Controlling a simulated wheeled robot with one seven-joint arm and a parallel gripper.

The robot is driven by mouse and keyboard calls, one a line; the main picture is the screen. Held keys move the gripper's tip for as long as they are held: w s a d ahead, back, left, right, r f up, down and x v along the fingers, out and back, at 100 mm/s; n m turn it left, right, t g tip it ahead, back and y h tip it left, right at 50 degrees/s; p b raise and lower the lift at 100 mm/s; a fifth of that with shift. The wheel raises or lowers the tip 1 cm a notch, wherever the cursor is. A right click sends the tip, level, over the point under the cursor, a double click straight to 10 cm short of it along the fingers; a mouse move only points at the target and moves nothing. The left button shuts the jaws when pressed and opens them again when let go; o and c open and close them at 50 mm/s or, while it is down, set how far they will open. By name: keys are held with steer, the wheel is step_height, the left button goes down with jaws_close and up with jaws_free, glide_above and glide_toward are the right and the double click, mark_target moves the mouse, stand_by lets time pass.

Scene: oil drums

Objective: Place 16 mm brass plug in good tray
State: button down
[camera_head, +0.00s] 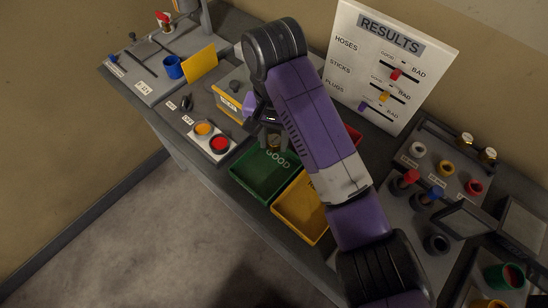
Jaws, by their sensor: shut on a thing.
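The green tray labelled GOOD (250,184) lies on the bench at the middle of the view. My gripper (270,133) is above the back part of this tray, pointing down, partly hidden by my purple arm. It is shut on a small brass-coloured plug (273,141), which shows just below the fingers. I cannot read the plug's size or tell how high it is above the tray floor. The part of the tray floor that shows looks empty.
A yellow tray (298,227) adjoins the green one, and a red tray (353,137) is partly behind my arm. The RESULTS board (388,65) stands at the back. Orange and red buttons (219,144) sit left.

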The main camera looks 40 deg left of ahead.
mark_target(273, 142)
steer(key=shift+f, duration=3.25)
steer(key=shift+f, duration=0.1)
steer(key=c, duration=1)
jaws_free()
step_height(273, 142, up, 12)
steer(key=p, duration=0.3)
steer(key=shift+p, duration=0.3)
